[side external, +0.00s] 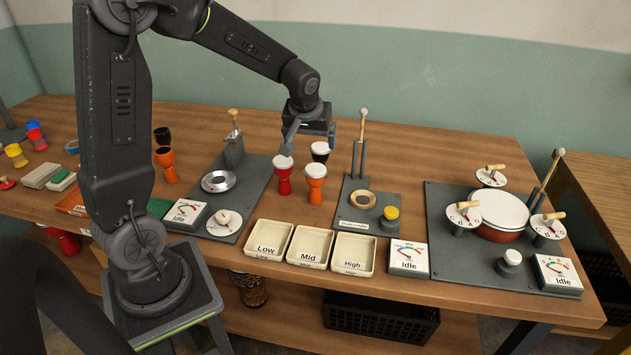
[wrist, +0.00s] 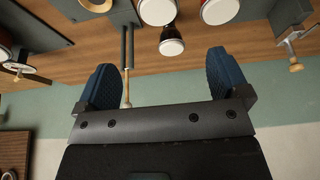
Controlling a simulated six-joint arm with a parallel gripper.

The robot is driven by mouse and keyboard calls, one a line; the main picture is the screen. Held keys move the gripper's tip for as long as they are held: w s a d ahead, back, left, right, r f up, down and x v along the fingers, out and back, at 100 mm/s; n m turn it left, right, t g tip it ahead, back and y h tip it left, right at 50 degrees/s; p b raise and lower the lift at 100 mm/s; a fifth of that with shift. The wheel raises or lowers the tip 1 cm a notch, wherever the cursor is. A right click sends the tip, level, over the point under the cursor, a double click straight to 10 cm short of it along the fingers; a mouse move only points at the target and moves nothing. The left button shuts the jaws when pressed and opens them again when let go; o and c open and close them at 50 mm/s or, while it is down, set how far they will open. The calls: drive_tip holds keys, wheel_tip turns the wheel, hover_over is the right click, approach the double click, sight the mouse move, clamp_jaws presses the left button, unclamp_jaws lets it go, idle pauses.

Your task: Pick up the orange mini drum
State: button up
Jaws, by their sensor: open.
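The orange mini drum (side external: 315,186) stands upright on the wooden table and has a white head. A red drum (side external: 283,177) stands close to its left and a black drum (side external: 320,153) close behind it, both with white heads. My gripper (side external: 311,138) is open and empty, above and behind these drums. In the wrist view its two blue fingers (wrist: 162,80) are apart with nothing between them. That view is upside down, and the orange drum, judged by its place, shows only its white head (wrist: 157,10) at the top edge.
A mallet stand (side external: 359,160) rises right of the drums. A grey plate with a metal ring (side external: 218,181) lies left. Trays marked Low (side external: 268,253), Mid and High line the front edge.

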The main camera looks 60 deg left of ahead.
sight(316, 168)
drive_tip(key=x, duration=0.8)
drive_tip(key=shift+f, duration=0.25)
drive_tip(key=shift+x, duration=2.7)
drive_tip(key=shift+d, duration=0.15)
drive_tip(key=shift+c, duration=0.2)
drive_tip(key=c, duration=1)
